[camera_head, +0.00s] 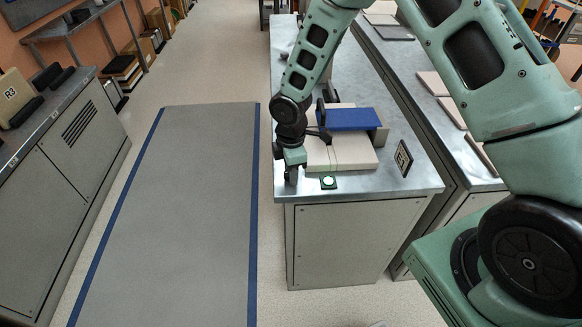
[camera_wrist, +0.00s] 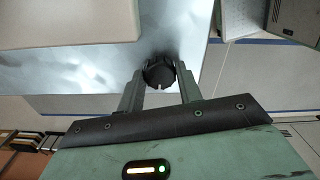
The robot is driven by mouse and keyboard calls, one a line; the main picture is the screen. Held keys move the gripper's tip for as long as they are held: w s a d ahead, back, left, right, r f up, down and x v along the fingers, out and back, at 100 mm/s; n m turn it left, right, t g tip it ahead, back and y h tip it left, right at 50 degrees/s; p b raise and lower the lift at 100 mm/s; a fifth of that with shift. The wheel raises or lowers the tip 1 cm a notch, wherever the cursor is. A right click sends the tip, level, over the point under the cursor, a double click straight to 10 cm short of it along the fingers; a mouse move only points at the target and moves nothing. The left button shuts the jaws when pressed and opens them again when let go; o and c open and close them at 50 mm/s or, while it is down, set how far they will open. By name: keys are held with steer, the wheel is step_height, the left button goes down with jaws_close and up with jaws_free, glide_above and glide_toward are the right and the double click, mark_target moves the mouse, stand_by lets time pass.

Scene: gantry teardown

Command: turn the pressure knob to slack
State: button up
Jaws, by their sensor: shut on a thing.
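In the wrist view a round black knob (camera_wrist: 158,73) with ridged sides and a small pale notch stands on a metal surface. My gripper (camera_wrist: 160,88) has its two grey fingers on either side of the knob and is shut on it. In the head view my gripper (camera_head: 291,176) points down at the front left corner of the metal bench (camera_head: 400,183). The knob is hidden behind my gripper there. I cannot read any marks around the knob.
Right beside my gripper is a pale machine bed (camera_head: 345,157) with a blue-topped gantry (camera_head: 350,119) on it. A green-lit button (camera_head: 329,182) and a small upright black-and-white tag (camera_head: 403,158) are on the bench. The grey floor mat (camera_head: 165,210) is clear.

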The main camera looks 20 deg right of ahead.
steer(key=shift+n, duration=0.4)
steer(key=o, duration=1)
step_height(320, 180, up, 18)
steer(key=shift+f, duration=0.25)
